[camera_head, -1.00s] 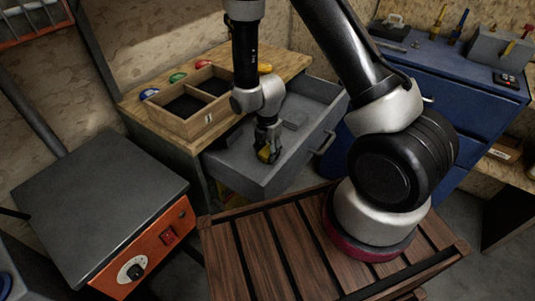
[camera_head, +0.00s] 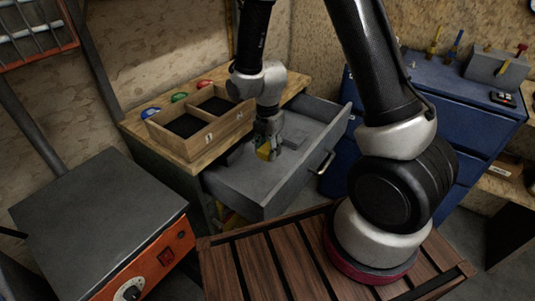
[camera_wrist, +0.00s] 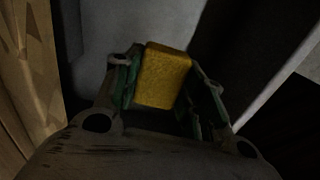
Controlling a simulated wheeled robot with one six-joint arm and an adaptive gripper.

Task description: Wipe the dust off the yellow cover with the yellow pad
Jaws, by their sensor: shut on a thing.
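My gripper (camera_head: 265,148) is shut on the yellow pad (camera_head: 264,152), over the open grey drawer (camera_head: 240,190) of the wooden cabinet. The wrist view shows the pad (camera_wrist: 163,76) as a yellow block between the two fingers, with a pale grey surface behind it. I cannot tell whether the pad touches the drawer floor. A small yellow patch (camera_head: 231,218) shows low in the cabinet, below the drawer. I cannot tell whether it is the yellow cover. No dust can be made out.
A two-part wooden box (camera_head: 202,122) stands on the cabinet top, with coloured round things behind it. A slatted wooden table (camera_head: 265,262) is in front. An orange machine with a dark top (camera_head: 100,215) is at left, a blue cabinet (camera_head: 440,105) at right.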

